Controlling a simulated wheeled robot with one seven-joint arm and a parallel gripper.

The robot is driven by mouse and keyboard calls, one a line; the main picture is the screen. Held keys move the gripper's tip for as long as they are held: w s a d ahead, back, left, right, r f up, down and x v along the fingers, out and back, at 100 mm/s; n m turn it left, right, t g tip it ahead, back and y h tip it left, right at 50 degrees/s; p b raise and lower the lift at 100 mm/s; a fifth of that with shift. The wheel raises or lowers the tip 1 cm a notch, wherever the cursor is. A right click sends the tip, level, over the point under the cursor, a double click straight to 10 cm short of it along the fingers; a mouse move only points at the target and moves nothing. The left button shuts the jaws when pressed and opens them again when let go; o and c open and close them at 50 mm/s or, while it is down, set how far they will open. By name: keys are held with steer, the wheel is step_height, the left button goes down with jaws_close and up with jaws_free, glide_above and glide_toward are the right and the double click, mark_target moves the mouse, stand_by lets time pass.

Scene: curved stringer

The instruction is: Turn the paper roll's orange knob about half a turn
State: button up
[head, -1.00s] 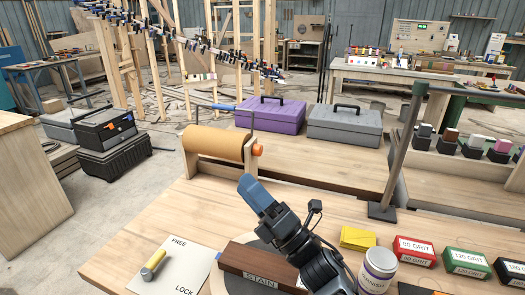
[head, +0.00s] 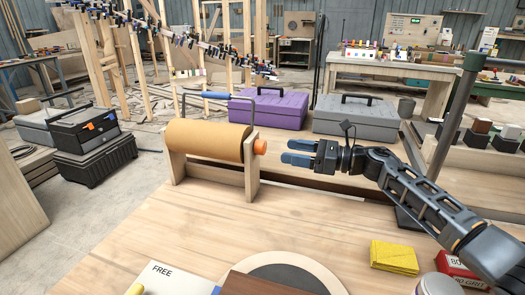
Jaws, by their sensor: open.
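The brown paper roll (head: 207,140) lies level between two wooden end supports at the left back of the workbench. Its orange knob (head: 260,147) sticks out on the right end, outside the right support (head: 251,178). My gripper (head: 299,152) is level with the knob and just to its right. Its two blue-tipped fingers point left at the knob with a gap between them. The fingers are open and empty, and they look apart from the knob. Nothing hides the knob.
A metal bar with a blue grip (head: 203,95) runs above the roll. A purple toolbox (head: 268,109) and a grey toolbox (head: 355,118) stand behind.

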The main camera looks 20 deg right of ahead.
mark_target(265, 147)
steer(key=shift+p+x, duration=0.5)
steer(key=shift+x, duration=3.35)
steer(key=c, duration=1.1)
